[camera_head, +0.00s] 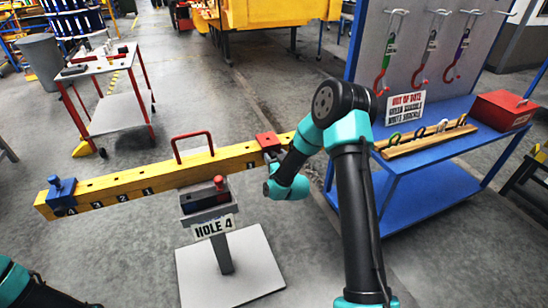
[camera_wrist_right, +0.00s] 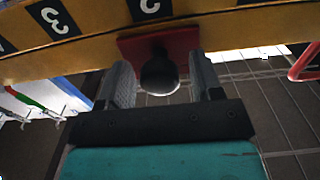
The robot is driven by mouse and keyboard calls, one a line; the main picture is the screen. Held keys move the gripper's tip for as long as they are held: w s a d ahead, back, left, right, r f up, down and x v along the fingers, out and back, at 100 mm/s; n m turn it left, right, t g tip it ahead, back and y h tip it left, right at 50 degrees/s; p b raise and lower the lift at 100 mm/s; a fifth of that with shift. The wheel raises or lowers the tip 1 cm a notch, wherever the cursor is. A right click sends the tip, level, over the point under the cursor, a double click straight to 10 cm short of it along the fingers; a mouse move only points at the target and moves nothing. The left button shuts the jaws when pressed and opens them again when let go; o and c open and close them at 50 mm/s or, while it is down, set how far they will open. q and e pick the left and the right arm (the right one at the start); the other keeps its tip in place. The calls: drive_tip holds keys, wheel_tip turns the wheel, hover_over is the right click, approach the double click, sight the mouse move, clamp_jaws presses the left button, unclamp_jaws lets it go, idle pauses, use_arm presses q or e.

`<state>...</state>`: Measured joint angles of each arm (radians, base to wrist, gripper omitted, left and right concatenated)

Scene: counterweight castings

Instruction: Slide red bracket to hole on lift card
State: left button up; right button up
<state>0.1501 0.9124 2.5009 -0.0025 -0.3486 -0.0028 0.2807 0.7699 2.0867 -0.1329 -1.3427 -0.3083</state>
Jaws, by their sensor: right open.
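The yellow beam (camera_head: 120,187) has holes along its top and numbers on its front, with 4 near its left end. The red bracket (camera_head: 268,140) sits on the beam's right half. In the right wrist view, the red bracket (camera_wrist_right: 187,42) has a dark round knob (camera_wrist_right: 160,74). My right gripper (camera_head: 272,160) is open at the bracket, its fingers (camera_wrist_right: 160,88) on either side of the knob; contact is unclear. A blue bracket (camera_head: 61,192) is at the beam's left end. The lift card (camera_head: 213,227) reads HOLE 4. My left gripper is out of view.
A red handle (camera_head: 193,146) rises from the beam. A grey box (camera_head: 207,199) below holds a red-knobbed part. The blue bench (camera_head: 430,185) and hook board (camera_head: 365,60) stand right. A white-topped cart (camera_head: 98,62) stands back left, with open floor between.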

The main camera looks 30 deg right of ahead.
clamp_jaws()
idle(0.4)
drive_tip(key=shift+d, duration=0.1)
